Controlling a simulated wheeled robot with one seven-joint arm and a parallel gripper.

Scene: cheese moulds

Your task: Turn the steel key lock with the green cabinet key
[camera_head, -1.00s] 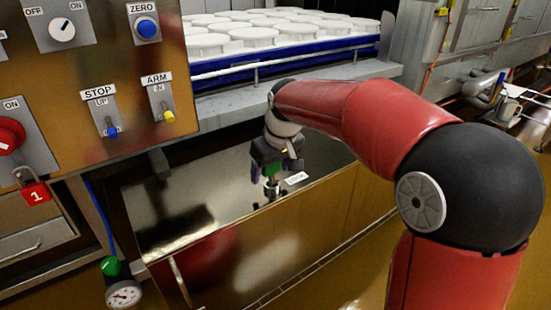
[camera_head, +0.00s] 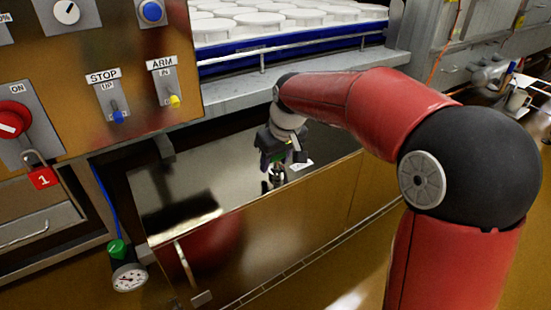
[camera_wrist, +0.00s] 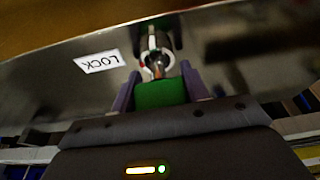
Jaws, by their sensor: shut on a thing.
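The green cabinet key (camera_wrist: 160,93) is between the two purple fingers of my gripper (camera_wrist: 163,90) in the wrist view. My gripper is shut on its green head. The steel key lock (camera_wrist: 158,62) is a round metal fitting straight ahead of the key, on the steel top. The key's front end meets the lock's round opening; I cannot tell how deep it sits. A white LOCK label (camera_wrist: 98,62) is beside the lock. In the head view my gripper (camera_head: 275,168) points down at the lock (camera_head: 277,178), mostly hiding the key.
A control panel (camera_head: 85,120) with switches stands at the left, with a red padlock (camera_head: 42,177) hanging from it. A pressure gauge (camera_head: 130,278) is below. White moulds (camera_head: 258,20) sit in a blue tray (camera_head: 300,57) behind my arm. The cabinet front (camera_head: 280,235) drops toward the floor.

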